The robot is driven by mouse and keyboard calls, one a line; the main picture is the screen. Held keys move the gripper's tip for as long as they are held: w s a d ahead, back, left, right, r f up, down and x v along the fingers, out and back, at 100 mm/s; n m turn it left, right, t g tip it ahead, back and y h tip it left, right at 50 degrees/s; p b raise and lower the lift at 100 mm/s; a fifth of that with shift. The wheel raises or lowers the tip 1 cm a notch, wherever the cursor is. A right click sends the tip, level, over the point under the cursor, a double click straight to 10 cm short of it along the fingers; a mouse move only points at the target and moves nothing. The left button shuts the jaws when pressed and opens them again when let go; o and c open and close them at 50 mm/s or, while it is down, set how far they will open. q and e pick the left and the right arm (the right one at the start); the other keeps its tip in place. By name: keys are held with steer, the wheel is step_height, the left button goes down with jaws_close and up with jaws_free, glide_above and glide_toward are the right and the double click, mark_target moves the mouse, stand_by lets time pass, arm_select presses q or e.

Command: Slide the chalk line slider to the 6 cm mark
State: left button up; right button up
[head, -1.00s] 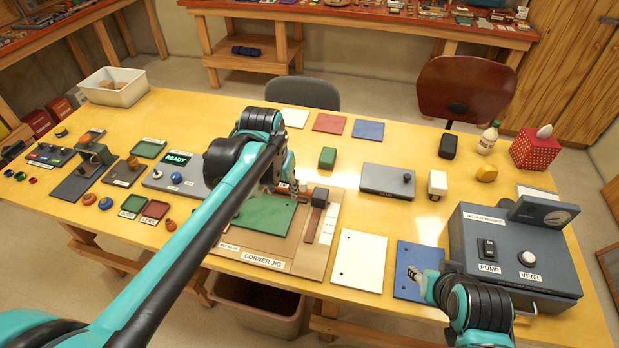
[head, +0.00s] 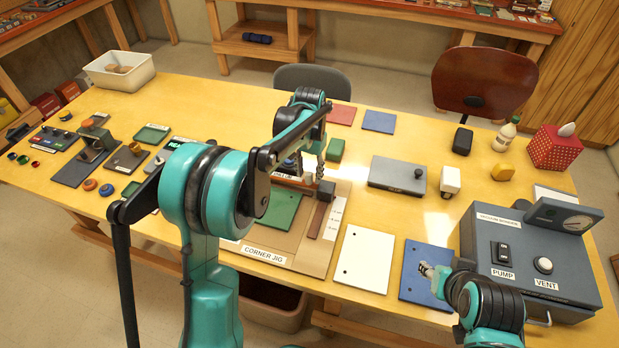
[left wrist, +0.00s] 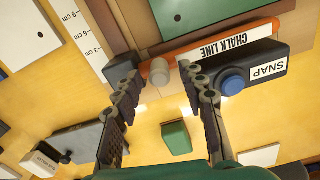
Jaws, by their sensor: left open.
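The corner jig (head: 262,253) holds a green plate (head: 283,205). A dark block (head: 326,190) sits at the end of its brown strip (head: 318,221), beside the white centimetre scale (left wrist: 75,25), at the end nearer the 3 mark. In the left wrist view, the orange CHALK LINE bar (left wrist: 200,48) ends near this block, with a pale round knob (left wrist: 159,73) on it. I cannot tell whether knob or block is the slider. My left gripper (left wrist: 161,75) is open, its fingertips either side of the knob in the picture; contact is unclear. My right gripper (head: 427,269) is over a blue plate.
A dark SNAP box with a blue button (left wrist: 232,83) is close to my left fingers. A green block (left wrist: 176,138) stands on the table behind. A white plate (head: 363,259) and the pump box (head: 525,263) are to the right. A grey box (head: 397,174) stands behind.

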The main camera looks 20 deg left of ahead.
arm_select(q)
steer(key=shift+f, duration=0.75)
jaws_close()
steer(key=s, duration=0.8)
steer(key=shift+a, duration=0.15)
steer(key=shift+w, duration=0.1)
jaws_free()
